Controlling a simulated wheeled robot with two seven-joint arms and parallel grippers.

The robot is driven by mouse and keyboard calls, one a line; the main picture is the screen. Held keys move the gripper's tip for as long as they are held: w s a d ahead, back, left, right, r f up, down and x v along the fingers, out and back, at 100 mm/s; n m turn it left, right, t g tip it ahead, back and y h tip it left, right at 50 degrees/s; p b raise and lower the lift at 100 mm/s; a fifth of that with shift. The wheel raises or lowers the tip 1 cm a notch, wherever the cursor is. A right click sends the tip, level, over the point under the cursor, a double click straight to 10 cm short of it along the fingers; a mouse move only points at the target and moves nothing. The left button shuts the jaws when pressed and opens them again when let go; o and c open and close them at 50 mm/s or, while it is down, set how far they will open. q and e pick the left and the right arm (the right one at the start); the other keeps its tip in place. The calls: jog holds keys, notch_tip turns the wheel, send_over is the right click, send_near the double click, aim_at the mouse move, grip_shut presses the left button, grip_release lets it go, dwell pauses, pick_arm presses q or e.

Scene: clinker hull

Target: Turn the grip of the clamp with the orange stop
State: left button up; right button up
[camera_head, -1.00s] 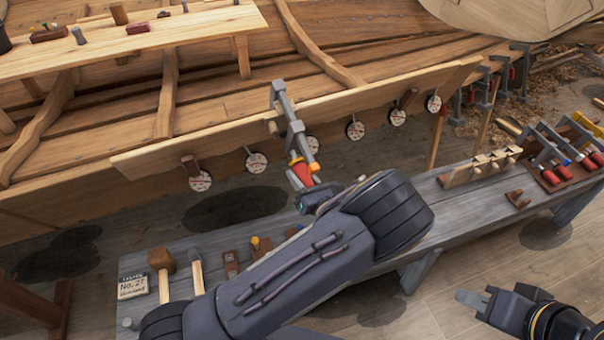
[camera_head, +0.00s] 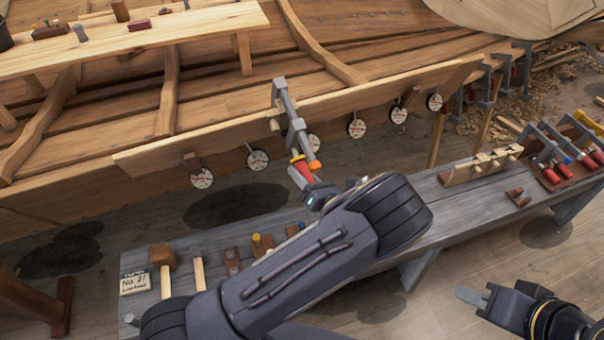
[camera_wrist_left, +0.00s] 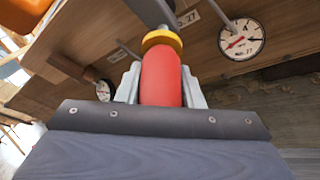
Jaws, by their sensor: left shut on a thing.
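The clamp (camera_head: 290,112) is grey metal and sits over the edge of the top plank (camera_head: 215,145) of the hull. Its orange stop (camera_head: 315,165) shows at the lower end of the bar. Its red grip (camera_head: 301,171) slants down toward my left gripper (camera_head: 309,187). In the left wrist view, the red grip (camera_wrist_left: 161,76) stands between the two pale fingers, with a yellow-orange collar (camera_wrist_left: 162,39) above it. My left gripper is shut on the red grip. My right gripper (camera_head: 473,297) is at the lower right, away from the clamp; its finger gap is unclear.
Round white dials (camera_head: 258,160) hang along the plank. Floor near my right gripper is clear.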

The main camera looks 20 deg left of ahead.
pick_arm(q)
jog(key=o, duration=1)
jog(key=b+v, duration=0.1)
jog(key=v, duration=0.6)
jog(key=shift+s+d, duration=0.25)
jog(key=shift+d, duration=0.05)
